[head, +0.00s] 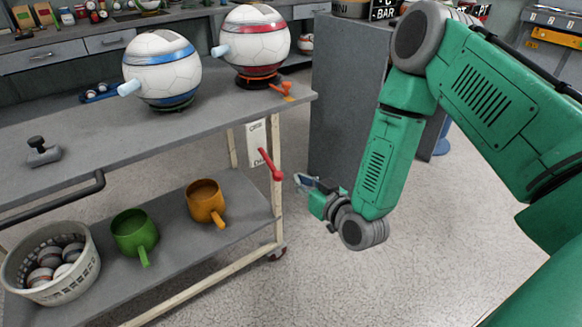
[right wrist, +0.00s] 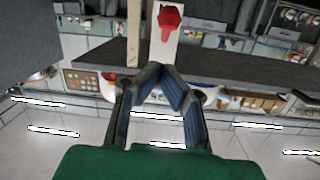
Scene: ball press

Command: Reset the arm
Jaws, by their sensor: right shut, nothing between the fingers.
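My right arm is green and comes in from the right in the head view. Its gripper (head: 305,182) is out over the floor, just right of the cart's end and apart from it. In the right wrist view the gripper (right wrist: 168,75) has its blue-lined fingers brought together at the tips, with nothing between them. A red lever (head: 270,164) on a white plate (head: 256,144) is fixed to the cart's end, left of the gripper. The lever also shows in the right wrist view (right wrist: 170,20), beyond the fingertips. My left gripper is not in view.
The grey cart (head: 215,92) bears a blue-banded ball (head: 162,68) and a red-banded ball (head: 254,45) on stands. Its lower shelf holds green (head: 133,232) and orange (head: 205,203) mugs and a basket (head: 75,287) of balls. A grey cabinet (head: 345,90) stands behind. Floor (head: 330,285) in front is clear.

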